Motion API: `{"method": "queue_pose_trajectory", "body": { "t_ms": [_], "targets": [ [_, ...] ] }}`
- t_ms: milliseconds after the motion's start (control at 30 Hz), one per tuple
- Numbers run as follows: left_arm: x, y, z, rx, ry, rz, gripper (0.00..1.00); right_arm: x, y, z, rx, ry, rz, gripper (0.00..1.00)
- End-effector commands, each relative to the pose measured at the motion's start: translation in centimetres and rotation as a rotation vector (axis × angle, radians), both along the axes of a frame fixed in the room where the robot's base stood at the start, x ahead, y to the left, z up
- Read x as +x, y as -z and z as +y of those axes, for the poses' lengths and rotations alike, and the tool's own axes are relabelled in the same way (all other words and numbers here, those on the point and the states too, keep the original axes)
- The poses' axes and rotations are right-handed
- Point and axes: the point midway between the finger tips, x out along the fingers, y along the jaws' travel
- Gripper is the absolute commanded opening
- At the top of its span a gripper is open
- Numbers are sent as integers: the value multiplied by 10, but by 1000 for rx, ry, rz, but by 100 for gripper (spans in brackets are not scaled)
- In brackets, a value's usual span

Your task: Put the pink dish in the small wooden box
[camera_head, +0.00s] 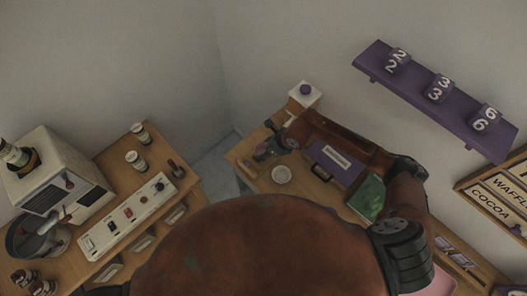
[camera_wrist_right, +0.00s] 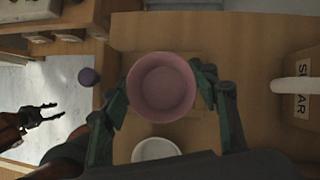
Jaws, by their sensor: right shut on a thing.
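The pink dish (camera_wrist_right: 162,87) is a round, shallow bowl seen from above in the right wrist view. My right gripper (camera_wrist_right: 162,92) is shut on it, with green fingers on either side of its rim. In the head view my right gripper (camera_head: 267,150) is over the far left end of the right-hand counter, and the dish is mostly hidden. A square of wood (camera_wrist_right: 188,116) shows partly behind the dish; I cannot tell for sure that it is the small wooden box. My left gripper (camera_wrist_right: 58,112) shows open and empty at the left of the wrist view.
A white bowl (camera_wrist_right: 156,150) stands close by the dish; it also shows in the head view (camera_head: 281,174). A purple box (camera_head: 335,160) and a green item (camera_head: 368,195) are on the counter (camera_head: 310,192). A gap separates the counters.

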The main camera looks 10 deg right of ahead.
Motion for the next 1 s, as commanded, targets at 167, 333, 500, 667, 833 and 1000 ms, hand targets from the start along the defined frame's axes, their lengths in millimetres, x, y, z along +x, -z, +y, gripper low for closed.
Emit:
{"method": "queue_pose_trajectory", "body": {
  "t_ms": [167, 333, 500, 667, 833, 1000],
  "targets": [
    [-4, -1, 0, 1, -1, 5, 40, 8, 10, -3, 2, 0, 1, 30],
    [-5, -10, 0, 1, -1, 7, 40, 9, 32, -4, 2, 1, 4, 30],
    [-5, -12, 1, 1, -1, 7, 40, 11, 43, -4, 2, 0, -1, 30],
    [-5, -11, 1, 1, -2, 7, 40, 11, 44, -4, 2, -1, -1, 30],
    [-5, -11, 1, 1, -2, 7, 40, 10, 44, -4, 1, -1, 0, 64],
    [-5, -11, 1, 1, -2, 6, 40, 10, 44, -4, 1, -1, 0, 72]
  ]
}}
